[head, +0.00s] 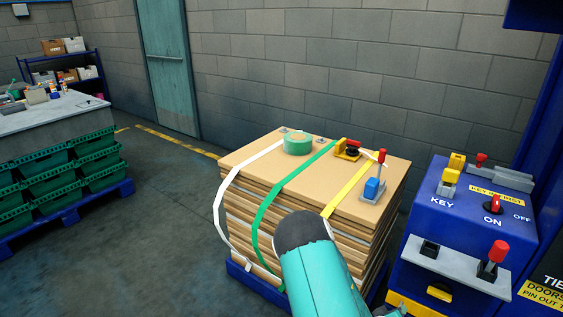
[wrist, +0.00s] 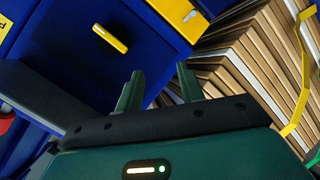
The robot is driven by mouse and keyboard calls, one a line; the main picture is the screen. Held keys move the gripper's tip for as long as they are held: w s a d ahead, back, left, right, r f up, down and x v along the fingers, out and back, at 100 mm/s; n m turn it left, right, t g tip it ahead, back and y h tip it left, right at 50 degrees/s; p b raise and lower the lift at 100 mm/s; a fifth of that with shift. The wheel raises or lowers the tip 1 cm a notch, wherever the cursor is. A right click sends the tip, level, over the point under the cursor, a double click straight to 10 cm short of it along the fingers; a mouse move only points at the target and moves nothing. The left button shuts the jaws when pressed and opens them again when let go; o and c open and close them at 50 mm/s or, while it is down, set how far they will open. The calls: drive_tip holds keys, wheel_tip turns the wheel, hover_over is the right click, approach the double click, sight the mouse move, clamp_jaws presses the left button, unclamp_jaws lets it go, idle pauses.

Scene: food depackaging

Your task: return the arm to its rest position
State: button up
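My teal arm (head: 318,275) reaches forward and down from the lower middle of the head view, in front of the strapped stack. My gripper (wrist: 160,78) shows in the wrist view with its two dark green fingers apart and nothing visible between them. In that view the fingers point towards the gap between the blue cabinet's face and the stack's side.
A blue control cabinet (head: 470,225) is at right. Green crates (head: 90,165) stand left; floor between is clear.

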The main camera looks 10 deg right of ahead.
drive_tip(key=w+a+r+m+y, duration=0.1)
drive_tip(key=w+a+r+y, duration=0.3)
drive_tip(key=a+r, duration=0.65)
drive_tip(key=w+a+r+m+y, duration=0.15)
drive_tip(key=a+r+y, duration=0.35)
drive_tip(key=a+r, duration=0.5)
drive_tip(key=s+a+r+n+y, duration=0.2)
drive_tip(key=s+a+r, duration=0.55)
drive_tip(key=r, duration=0.25)
drive_tip(key=s+a+r+g, duration=0.1)
drive_tip(key=s+a+r, duration=0.2)
drive_tip(key=s+r, duration=0.4)
drive_tip(key=s, duration=0.4)
drive_tip(key=shift+s+r+n, duration=0.15)
drive_tip(key=shift+r+n, duration=0.15)
drive_tip(key=shift+n, duration=0.05)
